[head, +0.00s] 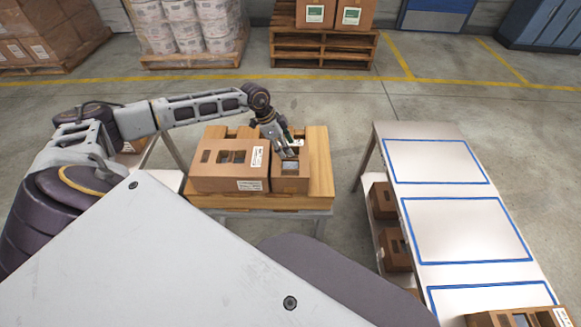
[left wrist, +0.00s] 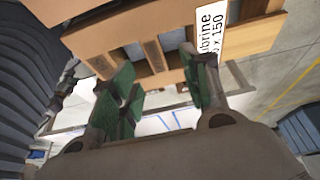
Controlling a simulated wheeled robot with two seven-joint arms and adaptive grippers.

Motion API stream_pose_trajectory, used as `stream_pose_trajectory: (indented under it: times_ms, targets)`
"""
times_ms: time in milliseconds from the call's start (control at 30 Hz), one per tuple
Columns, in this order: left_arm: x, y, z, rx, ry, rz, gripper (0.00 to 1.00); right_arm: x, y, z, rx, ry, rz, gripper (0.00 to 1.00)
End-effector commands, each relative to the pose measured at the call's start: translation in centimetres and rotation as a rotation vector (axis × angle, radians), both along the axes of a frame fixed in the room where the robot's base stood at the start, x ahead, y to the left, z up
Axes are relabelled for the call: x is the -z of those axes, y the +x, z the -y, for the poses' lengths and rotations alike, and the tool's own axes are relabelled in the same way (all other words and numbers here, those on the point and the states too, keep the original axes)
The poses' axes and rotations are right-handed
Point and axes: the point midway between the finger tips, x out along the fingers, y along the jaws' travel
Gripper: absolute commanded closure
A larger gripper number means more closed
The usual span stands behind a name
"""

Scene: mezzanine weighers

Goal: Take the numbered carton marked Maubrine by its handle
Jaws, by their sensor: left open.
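A carton (left wrist: 100,35) with a white label (left wrist: 212,32) reading "...ubrine" and "x 150" fills the top of the left wrist view; the start of the name is cut off. Its cardboard has window openings with a strip between them and pale contents behind. My left gripper (left wrist: 160,82) is open, its green-padded fingers spread close to the carton's edge; I cannot tell whether they touch it. In the head view my left gripper (head: 284,147) points down at the smaller open-topped carton (head: 290,184) on a wooden platform (head: 321,165). Its label is not readable there. My right gripper is not in view.
A larger carton (head: 212,180) with windows stands directly left of the smaller one. To the right is a long pale table (head: 460,193) with blue-outlined areas, cartons (head: 394,249) on its lower shelf and one carton (head: 518,318) at its near end. Floor between is clear.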

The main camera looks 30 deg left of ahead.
Motion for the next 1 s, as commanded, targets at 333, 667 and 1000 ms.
stream_pose_trajectory:
  times_ms: [333,667,1000]
  targets:
    - [1.4,-0.1,0.4,0.001,0.001,-0.003,0.54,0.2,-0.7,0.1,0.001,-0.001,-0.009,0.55]
    - [4.6,0.3,1.3,0.000,-0.001,0.001,0.54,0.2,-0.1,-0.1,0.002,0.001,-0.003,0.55]
    - [5.0,0.4,1.4,0.000,0.000,0.000,0.54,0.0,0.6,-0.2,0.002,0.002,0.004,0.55]
